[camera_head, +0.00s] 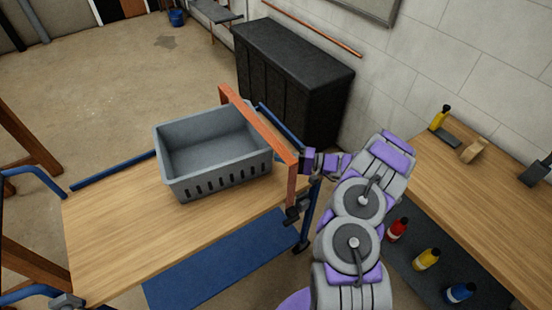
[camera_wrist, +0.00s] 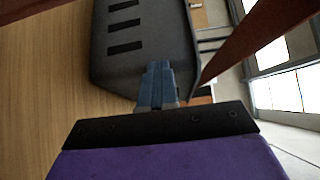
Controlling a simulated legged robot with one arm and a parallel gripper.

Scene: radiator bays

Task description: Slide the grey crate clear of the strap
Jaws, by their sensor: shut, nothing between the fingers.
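The grey crate (camera_head: 218,172) stands upright and looks empty on the wooden bench top (camera_head: 125,235), its slotted side facing the front. The orange-brown strap (camera_head: 262,128) runs along the crate's right side, raised above the bench, with an upright leg at its front end. I cannot tell whether it touches the crate. My gripper (camera_head: 306,161) is at the strap's front right corner, its tips partly hidden there. In the wrist view, my shut, empty fingers (camera_wrist: 157,80) point at the slotted crate wall (camera_wrist: 140,45), with the strap (camera_wrist: 240,42) to their right. Contact is unclear.
Bare bench top lies left and in front of the crate. A blue rail (camera_head: 115,169) edges the bench's back left. A black cabinet (camera_head: 290,75) stands behind. A second wooden bench (camera_head: 450,165) on the right holds small items, with several bottles on a shelf below.

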